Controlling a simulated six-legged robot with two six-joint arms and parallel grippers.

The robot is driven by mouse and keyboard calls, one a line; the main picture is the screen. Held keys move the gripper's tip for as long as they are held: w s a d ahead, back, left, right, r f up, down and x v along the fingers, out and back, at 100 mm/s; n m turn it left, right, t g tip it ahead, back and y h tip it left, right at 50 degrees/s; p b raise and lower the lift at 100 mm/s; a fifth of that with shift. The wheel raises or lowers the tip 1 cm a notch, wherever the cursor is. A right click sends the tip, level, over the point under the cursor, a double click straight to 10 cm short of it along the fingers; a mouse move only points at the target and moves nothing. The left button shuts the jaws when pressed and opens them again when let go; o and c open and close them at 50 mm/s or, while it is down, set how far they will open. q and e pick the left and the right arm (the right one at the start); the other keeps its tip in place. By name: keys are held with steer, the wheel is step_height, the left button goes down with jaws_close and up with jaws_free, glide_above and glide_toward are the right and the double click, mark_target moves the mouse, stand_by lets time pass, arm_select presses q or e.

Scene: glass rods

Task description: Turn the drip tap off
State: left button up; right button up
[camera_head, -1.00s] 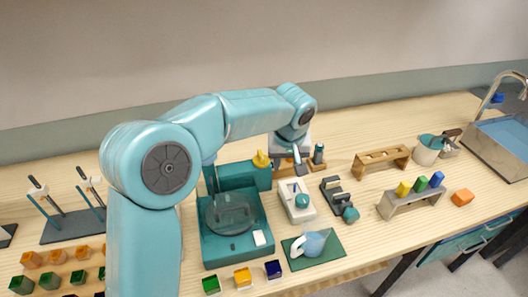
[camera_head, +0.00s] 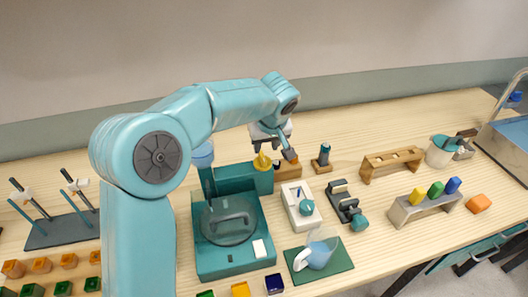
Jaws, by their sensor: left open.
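A teal apparatus (camera_head: 205,262) stands on the bench with a round glass vessel (camera_head: 228,222) on its base. A raised teal block at its back carries a small yellow piece (camera_head: 262,161); I cannot tell for sure whether this is the drip tap. A light blue rounded part (camera_head: 203,155) stands on an upright at the left, partly behind my arm. My left gripper (camera_head: 276,151) is open, with its fingers pointing down just above and beside the yellow piece. I cannot tell whether they touch it. My right gripper is not in view.
A white device (camera_head: 301,212), a dark device (camera_head: 346,204) and a pale blue jug (camera_head: 317,252) on a green mat (camera_head: 337,262) stand right of the apparatus. A wooden stand with a dark bottle (camera_head: 323,156) is close right of my gripper. Racks and a sink (camera_head: 510,140) lie farther right.

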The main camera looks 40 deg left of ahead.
mark_target(263, 157)
arm_select(q)
steer(key=x, duration=0.6)
steer(key=shift+w+a+f+p, duration=0.15)
steer(key=shift+f+p, duration=0.1)
steer(key=shift+p, duration=0.15)
steer(key=shift+s+r, duration=0.1)
steer(key=shift+s, duration=0.2)
steer(key=shift+w, duration=0.1)
jaws_close()
